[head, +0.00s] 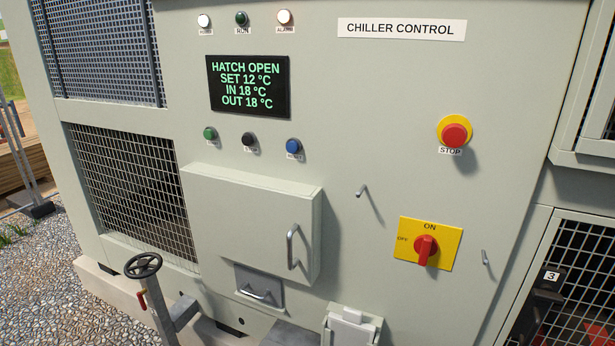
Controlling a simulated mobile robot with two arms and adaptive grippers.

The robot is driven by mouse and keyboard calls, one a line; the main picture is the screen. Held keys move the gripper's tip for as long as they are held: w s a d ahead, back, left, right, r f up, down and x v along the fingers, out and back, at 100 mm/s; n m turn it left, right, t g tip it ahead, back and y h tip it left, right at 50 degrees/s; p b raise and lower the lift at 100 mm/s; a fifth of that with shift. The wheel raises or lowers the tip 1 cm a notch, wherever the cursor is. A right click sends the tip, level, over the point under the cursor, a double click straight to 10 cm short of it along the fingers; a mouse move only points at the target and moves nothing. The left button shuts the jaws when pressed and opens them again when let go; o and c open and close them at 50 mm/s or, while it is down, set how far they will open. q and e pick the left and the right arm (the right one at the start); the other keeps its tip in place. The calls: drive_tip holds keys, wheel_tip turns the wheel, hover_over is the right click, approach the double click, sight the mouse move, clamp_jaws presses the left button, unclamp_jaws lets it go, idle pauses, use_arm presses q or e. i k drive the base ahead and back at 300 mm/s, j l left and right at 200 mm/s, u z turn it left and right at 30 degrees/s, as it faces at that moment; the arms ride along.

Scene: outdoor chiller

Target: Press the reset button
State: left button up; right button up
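The chiller control panel (330,90) faces me. Below its display sits a row of three small round buttons: a green one (210,133), a black one (249,139) and a blue one (293,146). Each has a small label under it, too small to read with certainty, so I cannot confirm which is reset. The display (248,86) reads HATCH OPEN, SET 12 °C, IN 18 °C, OUT 18 °C. Neither of my grippers is in view.
A box-like cover with a handle (292,246) projects below the buttons. A red STOP button (455,135) and a red rotary switch (426,250), its handle toward ON, are at right. A handwheel (143,265) stands lower left. Three indicator lamps (242,18) line the top.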

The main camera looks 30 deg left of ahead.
sight(291, 147)
drive_tip(key=u, duration=0.95)
